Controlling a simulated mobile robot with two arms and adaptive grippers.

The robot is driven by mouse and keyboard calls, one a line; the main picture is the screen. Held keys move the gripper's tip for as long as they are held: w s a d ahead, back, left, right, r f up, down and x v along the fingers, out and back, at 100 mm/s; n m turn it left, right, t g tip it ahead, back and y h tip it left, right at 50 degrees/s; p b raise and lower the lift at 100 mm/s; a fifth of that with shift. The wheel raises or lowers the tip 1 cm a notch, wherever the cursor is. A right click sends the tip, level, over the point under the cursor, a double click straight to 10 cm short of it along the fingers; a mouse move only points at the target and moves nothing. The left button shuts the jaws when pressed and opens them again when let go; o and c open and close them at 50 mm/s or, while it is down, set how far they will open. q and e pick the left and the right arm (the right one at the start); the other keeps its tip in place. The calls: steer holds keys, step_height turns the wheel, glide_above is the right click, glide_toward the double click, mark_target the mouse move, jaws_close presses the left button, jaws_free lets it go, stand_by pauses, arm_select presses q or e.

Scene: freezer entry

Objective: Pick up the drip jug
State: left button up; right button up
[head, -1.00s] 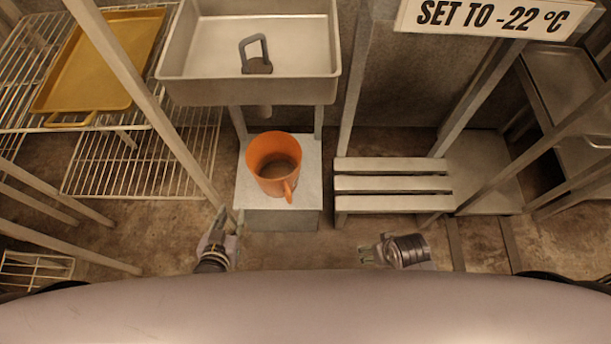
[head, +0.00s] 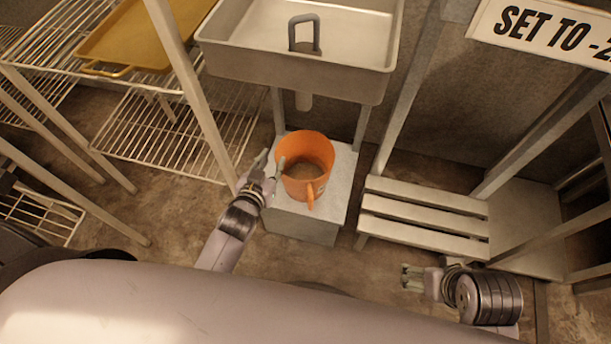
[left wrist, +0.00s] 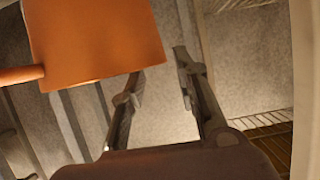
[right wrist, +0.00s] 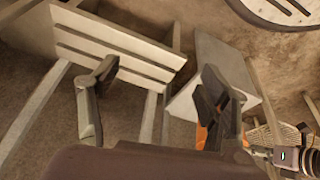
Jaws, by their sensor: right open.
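The drip jug (head: 306,172) is an orange, open-topped jug standing upright on a low grey stand below the sink's drain, its handle toward me. In the left wrist view the jug (left wrist: 95,40) fills the upper left, its handle pointing left. My left gripper (head: 269,167) is open at the jug's left side, its fingers apart and empty. In the left wrist view the jug is beside the left gripper (left wrist: 158,82), not between the fingers. My right gripper (head: 404,277) is open and empty, low in front of the slatted bench; it shows in the right wrist view (right wrist: 155,75).
The metal sink (head: 300,70) hangs above the jug, its drain pipe just behind it. The grey stand (head: 335,205) bears the jug. A slatted bench (head: 425,222) is to the right. Wire shelving (head: 165,130) with a yellow tray (head: 140,35) and its post are at left.

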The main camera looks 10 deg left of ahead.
mark_target(277, 152)
arm_select(q)
steer(key=b+x, duration=0.2)
steer(key=x, duration=0.3)
steer(key=shift+f, duration=0.1)
steer(key=shift+w, duration=0.2)
arm_select(e)
steer(key=shift+w+a+f+t, duration=0.1)
steer(key=shift+w+f+t, duration=0.2)
steer(key=shift+w+f, duration=0.35)
arm_select(q)
steer(key=shift+c, duration=0.5)
jaws_close()
arm_select(e)
steer(key=shift+s, duration=0.1)
arm_select(q)
steer(key=shift+a, duration=0.1)
